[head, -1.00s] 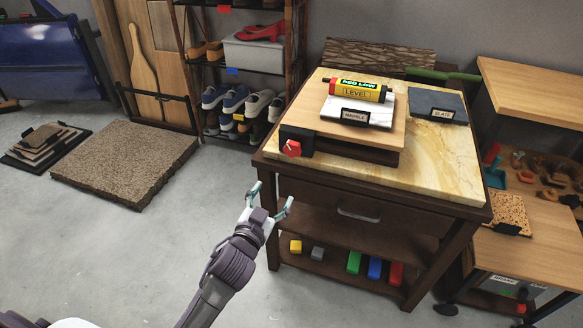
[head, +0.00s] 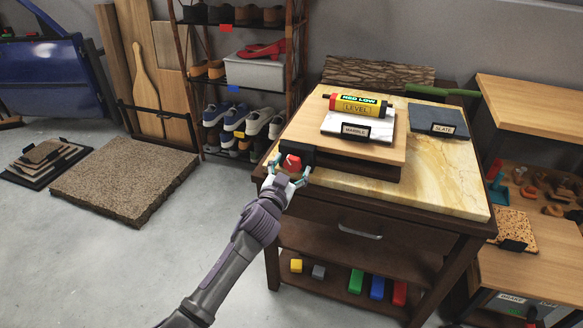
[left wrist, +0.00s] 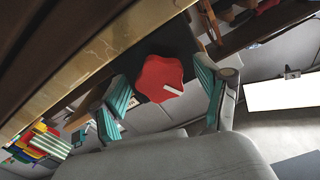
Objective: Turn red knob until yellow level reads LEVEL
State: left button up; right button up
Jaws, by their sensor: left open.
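The red knob (head: 291,162) is on the black block at the front left corner of the wooden board. The yellow level (head: 357,104) lies on the white marble slab (head: 358,127), and its upper label reads RED LOW. My left gripper (head: 287,170) is open with its fingers around the knob. In the left wrist view the lobed red knob (left wrist: 162,78), with a white pointer mark, sits between the two teal-padded fingers (left wrist: 165,100). I cannot tell whether the pads touch it. My right gripper is not in view.
The board (head: 385,155) rests on a stone-topped cabinet (head: 450,185). A slate tile (head: 437,119) lies to the right of the marble. A shoe rack (head: 235,85) stands behind left. The floor at left front is clear.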

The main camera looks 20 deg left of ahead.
pick_arm(q)
jog(key=shift+w, duration=0.2)
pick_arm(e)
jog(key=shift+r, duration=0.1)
pick_arm(q)
jog(key=c, duration=1.2)
jog(key=shift+o, duration=0.2)
jog(key=m+p, duration=0.2)
jog(key=m, duration=0.3)
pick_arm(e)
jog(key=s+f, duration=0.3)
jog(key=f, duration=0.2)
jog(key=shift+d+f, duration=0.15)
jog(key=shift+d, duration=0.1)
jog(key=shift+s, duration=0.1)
pick_arm(q)
jog(key=o, duration=1.2)
jog(key=shift+c, duration=0.2)
